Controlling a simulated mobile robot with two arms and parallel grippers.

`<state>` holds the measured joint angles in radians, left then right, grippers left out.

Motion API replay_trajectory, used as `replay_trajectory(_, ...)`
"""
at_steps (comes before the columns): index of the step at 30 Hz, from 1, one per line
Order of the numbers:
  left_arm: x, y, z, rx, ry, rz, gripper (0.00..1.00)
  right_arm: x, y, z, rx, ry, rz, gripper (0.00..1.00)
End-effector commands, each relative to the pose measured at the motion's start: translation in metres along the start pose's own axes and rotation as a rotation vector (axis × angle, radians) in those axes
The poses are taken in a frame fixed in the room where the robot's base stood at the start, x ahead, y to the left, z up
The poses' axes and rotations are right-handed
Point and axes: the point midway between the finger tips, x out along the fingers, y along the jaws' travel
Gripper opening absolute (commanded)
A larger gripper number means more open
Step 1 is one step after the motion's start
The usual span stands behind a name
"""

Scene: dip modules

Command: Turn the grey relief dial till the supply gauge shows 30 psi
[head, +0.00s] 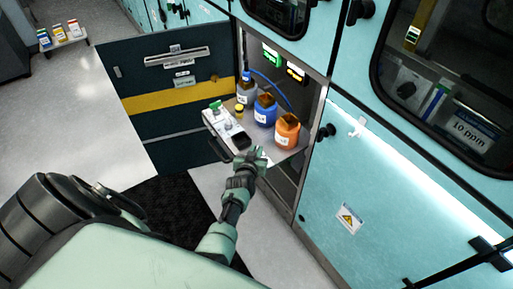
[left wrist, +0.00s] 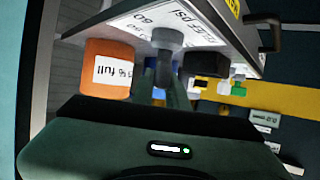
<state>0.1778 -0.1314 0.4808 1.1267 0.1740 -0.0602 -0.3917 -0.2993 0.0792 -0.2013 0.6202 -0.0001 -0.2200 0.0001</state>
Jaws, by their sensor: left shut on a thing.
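My left gripper (head: 258,157) is at the front of the open cabinet bay, by the pull-out tray (head: 288,150). It also shows in the left wrist view (left wrist: 165,72), where its fingers are shut on the dial. The fingers partly hide the dial, and I cannot read its setting. I cannot tell which is the supply gauge.
A black block (head: 241,140) is close left of the gripper. The bay's door (head: 180,62) hangs open at left. Closed doors are at right.

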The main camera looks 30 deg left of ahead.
Motion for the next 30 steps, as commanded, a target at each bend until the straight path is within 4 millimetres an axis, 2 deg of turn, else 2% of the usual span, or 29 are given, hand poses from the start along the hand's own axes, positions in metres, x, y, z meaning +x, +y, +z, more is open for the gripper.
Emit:
replay_trajectory(7, 0.001, -0.001, -0.003, 0.001, 0.007, -0.003, 0.00, 0.001, -0.001, 0.000, 0.001, 0.000, -0.001, 0.73)
replay_trajectory(8, 0.001, -0.001, -0.003, 0.001, 0.007, -0.003, 0.17, 0.001, -0.001, 0.000, 0.001, 0.000, -0.001, 0.73)
replay_trajectory(10, 0.001, -0.001, -0.003, 0.001, 0.007, -0.003, 0.36, 0.000, -0.001, 0.000, 0.001, 0.000, -0.001, 0.73)
replay_trajectory(19, 0.000, 0.000, -0.001, 0.001, 0.003, 0.000, 0.36, 0.000, -0.001, 0.000, 0.002, 0.000, -0.001, 0.73)
replay_trajectory(22, -0.005, 0.000, -0.002, 0.001, 0.002, 0.000, 0.36, -0.006, 0.000, 0.000, 0.002, 0.000, 0.000, 0.73)
replay_trajectory(30, -0.044, -0.001, -0.006, 0.002, 0.000, 0.000, 0.36, -0.042, 0.001, -0.004, 0.002, 0.000, 0.000, 0.73)
